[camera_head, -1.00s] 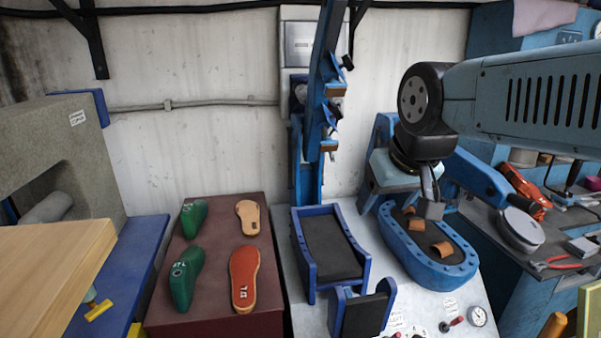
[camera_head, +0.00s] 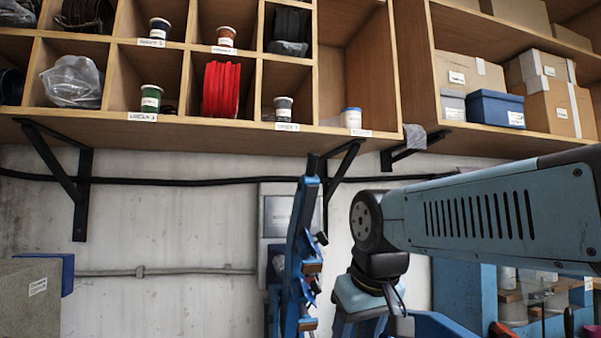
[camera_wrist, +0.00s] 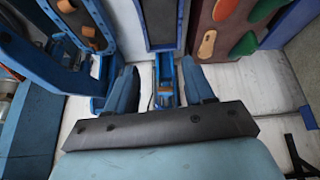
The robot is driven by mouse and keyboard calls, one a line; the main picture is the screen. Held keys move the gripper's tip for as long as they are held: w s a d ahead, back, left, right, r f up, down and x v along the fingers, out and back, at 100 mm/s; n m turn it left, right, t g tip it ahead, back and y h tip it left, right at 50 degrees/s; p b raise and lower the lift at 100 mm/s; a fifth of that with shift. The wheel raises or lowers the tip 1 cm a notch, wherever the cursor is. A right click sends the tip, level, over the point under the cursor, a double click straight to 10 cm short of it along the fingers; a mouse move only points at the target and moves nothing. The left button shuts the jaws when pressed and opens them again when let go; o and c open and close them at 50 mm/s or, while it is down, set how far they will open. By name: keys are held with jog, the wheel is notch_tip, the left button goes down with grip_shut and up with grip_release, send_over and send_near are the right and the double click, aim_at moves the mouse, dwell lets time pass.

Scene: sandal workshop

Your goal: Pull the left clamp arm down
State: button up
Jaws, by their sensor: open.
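The left clamp arm (camera_head: 303,262) is a tall blue bar with brown pads. It stands nearly upright against the back wall in the head view, its lower end cut off by the picture. My gripper (camera_wrist: 160,82) is open in the wrist view, its two blue-grey fingers apart. A narrow blue part of the press shows between and beyond them; I cannot tell whether they touch it. In the head view my wrist is right of the clamp arm, and the fingers are not clear. The left press bed (camera_wrist: 159,22) with its dark pad shows beyond the fingers.
The wooden shelf (camera_head: 200,128) with spools and boxes overhangs the wall, on black brackets. In the wrist view, the other bed (camera_wrist: 112,58) is at left. A red-brown board (camera_wrist: 240,18) with green lasts and orange soles is at upper right.

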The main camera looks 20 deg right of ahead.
jog(key=w+r+n, duration=0.1)
jog(key=w+r, duration=0.3)
jog(key=r, duration=0.6)
jog(key=w+a+r+n, duration=0.15)
jog(key=w+r, duration=0.35)
jog(key=r, duration=0.5)
jog(key=w+r+n, duration=0.2)
jog(key=w+r, duration=0.2)
jog(key=r, duration=0.5)
jog(key=n, duration=0.4)
send_near(311, 174)
jog(key=shift+m, duration=0.25)
jog(key=shift+w+r+x, duration=0.1)
jog(key=shift+w+x, duration=0.1)
jog(key=shift+x, duration=1.1)
jog(key=shift+w+r+x, duration=0.1)
jog(key=shift+w+x, duration=0.05)
jog(key=shift+x, duration=1.1)
jog(key=shift+w+r+x, duration=0.1)
jog(key=shift+w+x, duration=0.1)
jog(key=shift+x, duration=1.1)
jog(key=shift+d, duration=0.1)
grip_shut()
